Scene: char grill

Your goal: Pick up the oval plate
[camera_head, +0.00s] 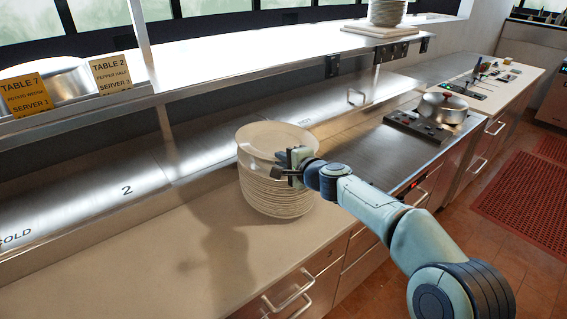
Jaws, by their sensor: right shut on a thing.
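A white oval plate (268,139) shows at the top of a stack of white plates (268,195) on the counter. It looks slightly tilted and a little raised over the stack; I cannot tell whether it still touches the plates below. My right gripper (288,166) is at the plate's right front edge, shut on its rim. The gripper hides that part of the rim. My left gripper is not in view.
The pale counter (150,245) is clear left of the stack. A metal shelf (250,55) runs above and behind, with order cards (110,74) and more plates (387,12). A lidded pot (442,108) stands on a burner at right.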

